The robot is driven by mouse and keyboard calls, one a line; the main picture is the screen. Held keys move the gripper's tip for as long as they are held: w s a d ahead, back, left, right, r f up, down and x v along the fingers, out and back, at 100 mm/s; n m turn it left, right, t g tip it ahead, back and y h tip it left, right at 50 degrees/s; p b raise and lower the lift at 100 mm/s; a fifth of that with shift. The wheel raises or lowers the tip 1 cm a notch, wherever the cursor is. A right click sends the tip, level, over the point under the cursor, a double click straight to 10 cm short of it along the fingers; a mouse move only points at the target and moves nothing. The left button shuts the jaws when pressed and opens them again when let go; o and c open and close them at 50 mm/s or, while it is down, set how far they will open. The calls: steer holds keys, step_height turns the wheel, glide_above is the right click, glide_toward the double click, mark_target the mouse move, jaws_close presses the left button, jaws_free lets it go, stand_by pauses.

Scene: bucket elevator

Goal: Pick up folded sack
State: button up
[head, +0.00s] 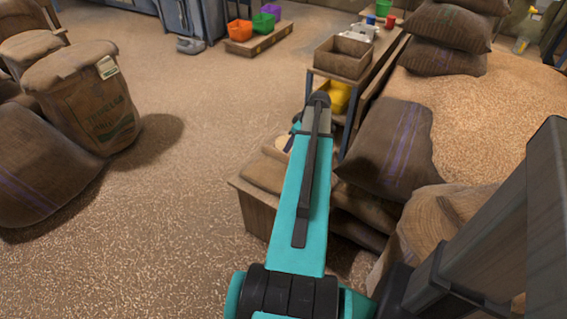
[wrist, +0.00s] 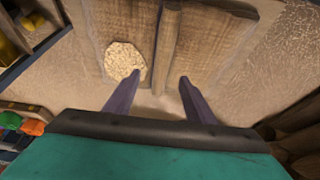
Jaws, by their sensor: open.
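Flat brown folded sacks (head: 264,172) lie on a low wooden stand (head: 257,212) in the head view, partly hidden behind my arm. In the wrist view, a brown, coarse surface (wrist: 215,40) that looks like folded sacking lies in front of my gripper (wrist: 161,80). My gripper's two purple fingers are apart, with nothing seen held between them. A ridge or strip runs down the brown surface between the fingertips. A pale round patch (wrist: 124,60) is by the left fingertip. Whether the fingers touch anything cannot be told. In the head view my arm mostly hides the gripper.
A filled sack with a purple stripe (head: 392,148) leans right of the stand, by a grain heap (head: 470,115). A bench (head: 375,75) behind carries a wooden box (head: 343,57). Full sacks (head: 85,100) stand at left. The floor between is clear.

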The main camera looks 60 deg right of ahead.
mark_target(284, 154)
steer(key=shift+x, duration=1.3)
steer(key=shift+a+x, duration=0.15)
steer(key=shift+x, duration=1.15)
steer(key=shift+a+x, duration=0.1)
steer(key=shift+x, duration=1.2)
jaws_close()
steer(key=shift+w+r, duration=0.1)
